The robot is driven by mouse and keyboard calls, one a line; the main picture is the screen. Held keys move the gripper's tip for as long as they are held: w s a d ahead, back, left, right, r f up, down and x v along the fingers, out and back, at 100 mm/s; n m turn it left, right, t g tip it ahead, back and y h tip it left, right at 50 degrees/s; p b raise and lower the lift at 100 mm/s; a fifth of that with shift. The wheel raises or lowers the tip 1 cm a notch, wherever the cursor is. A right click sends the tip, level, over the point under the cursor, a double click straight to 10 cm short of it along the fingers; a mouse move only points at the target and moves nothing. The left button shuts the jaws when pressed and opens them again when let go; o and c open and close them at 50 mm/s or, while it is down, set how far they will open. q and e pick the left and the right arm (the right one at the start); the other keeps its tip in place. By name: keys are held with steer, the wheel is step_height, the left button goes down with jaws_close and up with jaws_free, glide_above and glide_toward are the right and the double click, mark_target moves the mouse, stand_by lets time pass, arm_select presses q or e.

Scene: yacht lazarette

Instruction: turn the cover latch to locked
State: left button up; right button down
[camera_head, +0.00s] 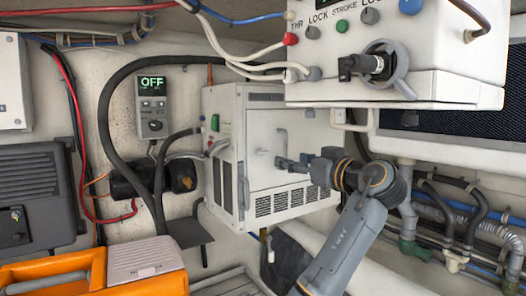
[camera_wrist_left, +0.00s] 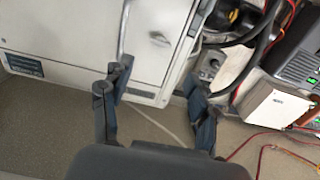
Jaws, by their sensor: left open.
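A white cabinet (camera_head: 262,180) with vent slots hangs in the middle of the head view. Its front cover has a thin bar handle (camera_head: 283,136) and a small oval fitting (camera_head: 261,151), which looks like the latch. In the left wrist view the cover also shows the bar handle (camera_wrist_left: 125,32) and the oval fitting (camera_wrist_left: 159,38). I cannot tell the latch's setting. My left gripper (camera_head: 282,162) is in front of the cover, just below the handle. Its two fingers (camera_wrist_left: 158,105) are apart with nothing between them. My right gripper is out of view.
A control box (camera_head: 440,85) with a black knob overhangs at the upper right. A display reading OFF (camera_head: 152,83) is on the wall to the left. Cables and hoses run beside the cabinet. An orange case (camera_head: 60,275) stands at the lower left. Pipes line the right side.

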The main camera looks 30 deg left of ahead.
arm_select(q)
steer(key=p, duration=0.3)
glide_toward(264, 153)
steer(key=x, duration=0.3)
steer(key=p+x, duration=0.1)
steer(key=x, duration=0.4)
steer(key=shift+a+r+p, duration=0.15)
steer(key=shift+p, duration=0.2)
steer(key=shift+w+a, duration=0.15)
steer(key=shift+a, duration=0.05)
steer(key=shift+w+a, duration=0.15)
steer(key=shift+a, duration=0.05)
steer(key=c, duration=1.2)
steer(key=shift+o, duration=0.2)
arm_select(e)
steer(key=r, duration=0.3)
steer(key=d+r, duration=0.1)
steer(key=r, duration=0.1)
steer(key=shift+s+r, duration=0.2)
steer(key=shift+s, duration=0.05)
